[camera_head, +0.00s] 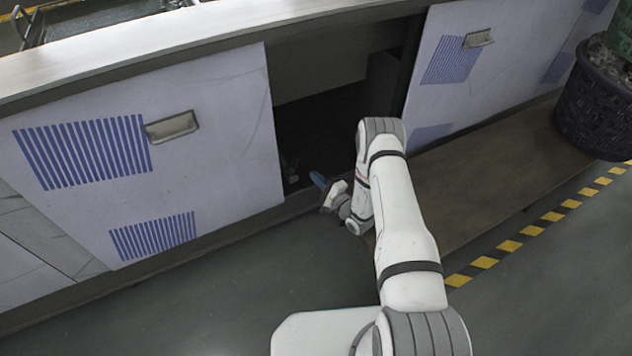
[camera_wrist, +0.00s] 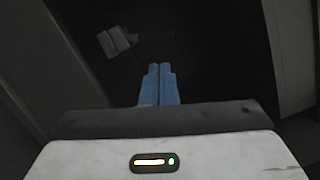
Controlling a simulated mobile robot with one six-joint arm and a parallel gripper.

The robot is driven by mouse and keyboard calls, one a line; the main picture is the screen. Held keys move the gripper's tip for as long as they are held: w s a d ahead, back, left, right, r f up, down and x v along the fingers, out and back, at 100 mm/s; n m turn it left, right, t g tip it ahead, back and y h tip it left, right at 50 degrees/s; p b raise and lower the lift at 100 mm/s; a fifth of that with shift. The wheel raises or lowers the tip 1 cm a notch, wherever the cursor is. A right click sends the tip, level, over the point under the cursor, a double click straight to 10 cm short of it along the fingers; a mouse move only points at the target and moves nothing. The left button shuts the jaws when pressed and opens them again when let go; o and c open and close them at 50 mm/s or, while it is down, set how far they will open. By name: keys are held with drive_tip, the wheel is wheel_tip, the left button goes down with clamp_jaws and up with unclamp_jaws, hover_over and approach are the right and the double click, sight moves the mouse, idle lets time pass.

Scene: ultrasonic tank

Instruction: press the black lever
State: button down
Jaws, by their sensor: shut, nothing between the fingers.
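In the wrist view a thin dark bar, which looks like the black lever (camera_wrist: 153,36), sticks out to the right from a small grey block (camera_wrist: 116,41) inside the dark cabinet opening. It is dim and hard to make out. My gripper (camera_wrist: 160,68) is shut, its two blue fingers together and empty. In the picture, its tips lie just below the lever; I cannot tell the distance in depth, but I see no clear contact. In the head view my gripper (camera_head: 318,179) points into the cabinet opening, near its lower left corner. The lever is not clear there.
A white door panel (camera_head: 215,110) with blue stripes borders the opening on the left, another panel (camera_head: 430,85) on the right. A counter (camera_head: 190,32) runs above. The grey floor (camera_head: 200,300) in front is clear.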

sight(294, 164)
drive_tip(key=b+x, duration=0.1)
drive_tip(key=x, duration=0.5)
drive_tip(key=shift+w+a+b, duration=0.2)
drive_tip(key=shift+w+b, duration=0.05)
drive_tip(key=shift+b, duration=0.1)
